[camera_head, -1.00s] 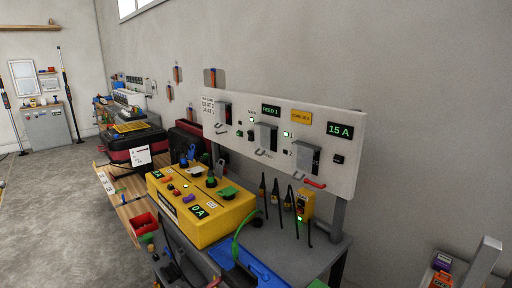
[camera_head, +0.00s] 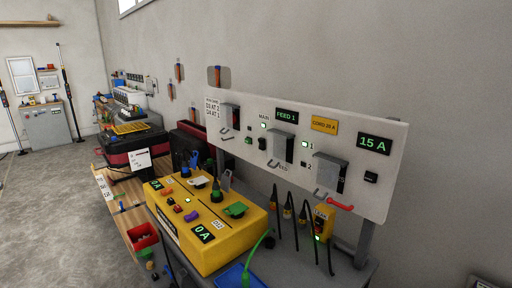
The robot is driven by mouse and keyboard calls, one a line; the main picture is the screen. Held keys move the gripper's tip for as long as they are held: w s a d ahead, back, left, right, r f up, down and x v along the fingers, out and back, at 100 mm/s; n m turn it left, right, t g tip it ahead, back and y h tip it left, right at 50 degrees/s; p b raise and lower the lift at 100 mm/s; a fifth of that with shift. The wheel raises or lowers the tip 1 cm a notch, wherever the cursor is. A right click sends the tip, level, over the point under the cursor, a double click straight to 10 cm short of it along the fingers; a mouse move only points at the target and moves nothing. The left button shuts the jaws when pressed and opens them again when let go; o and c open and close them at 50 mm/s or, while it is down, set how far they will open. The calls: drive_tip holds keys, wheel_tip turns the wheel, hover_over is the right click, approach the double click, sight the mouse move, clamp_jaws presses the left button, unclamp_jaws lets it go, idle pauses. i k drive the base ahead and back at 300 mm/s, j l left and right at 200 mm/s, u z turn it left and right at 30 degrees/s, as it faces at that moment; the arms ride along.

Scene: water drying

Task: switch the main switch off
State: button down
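A white switch panel (camera_head: 300,123) is mounted above the workbench. The small label MAIN (camera_head: 264,117) is on its left half, with a lit green lamp (camera_head: 263,126) just below it. A green button (camera_head: 249,141) and a black switch (camera_head: 262,143) sit under that lamp. Each has a metal lever or hook below. I cannot tell which part is the main switch. My gripper is not in view.
A yellow control box (camera_head: 207,228) reading 0 A stands on the bench before the panel. Black cables (camera_head: 277,215) and a green cable (camera_head: 257,244) run nearby. Displays read FEED 1 (camera_head: 287,115) and 15 A (camera_head: 373,144). Grey floor (camera_head: 50,210) is open at the left.

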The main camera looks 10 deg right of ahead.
sight(261, 142)
drive_tip(key=j+z, duration=0.15)
drive_tip(key=j, duration=0.6)
drive_tip(key=k+j+z, duration=0.15)
drive_tip(key=j, duration=0.6)
drive_tip(key=i+j+z, duration=0.2)
drive_tip(key=j, duration=0.25)
drive_tip(key=i+j+z, duration=0.2)
drive_tip(key=j, duration=0.25)
drive_tip(key=j+z, duration=0.15)
drive_tip(key=j, duration=0.3)
drive_tip(key=i+j+z, duration=0.2)
drive_tip(key=j, duration=0.35)
drive_tip(key=i+j+z, duration=0.1)
drive_tip(key=i+j, duration=0.15)
drive_tip(key=i+j+z, duration=0.15)
drive_tip(key=j, duration=0.3)
drive_tip(key=i+j+z, duration=0.1)
drive_tip(key=i+j, duration=0.25)
